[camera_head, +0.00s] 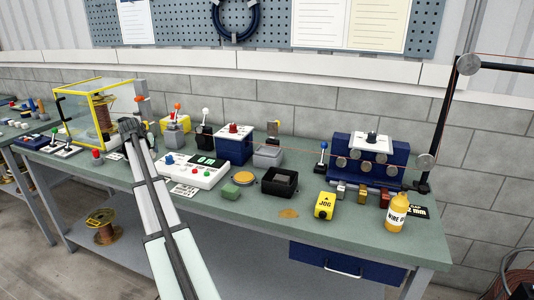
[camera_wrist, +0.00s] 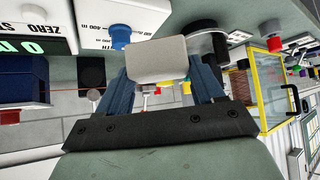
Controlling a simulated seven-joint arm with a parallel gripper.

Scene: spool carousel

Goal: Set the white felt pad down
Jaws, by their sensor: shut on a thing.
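My gripper (camera_wrist: 160,72) is shut on a pale, round-cornered pad (camera_wrist: 157,58), the white felt pad, held between its two blue fingertips in the wrist view. In the camera_head view my gripper (camera_head: 130,126) is at the left of the bench, above it and near the yellow-framed clear guard. The pad cannot be made out there, as my arm and wrist cover that spot. The wrist view looks upside down, with the white control box at its top left and the yellow guard (camera_wrist: 262,85) to the right.
The white control box (camera_head: 205,172) stands right of my arm. A yellow JOG box (camera_head: 324,206) and an oil bottle (camera_head: 396,212) stand right. The front bench strip is mostly clear.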

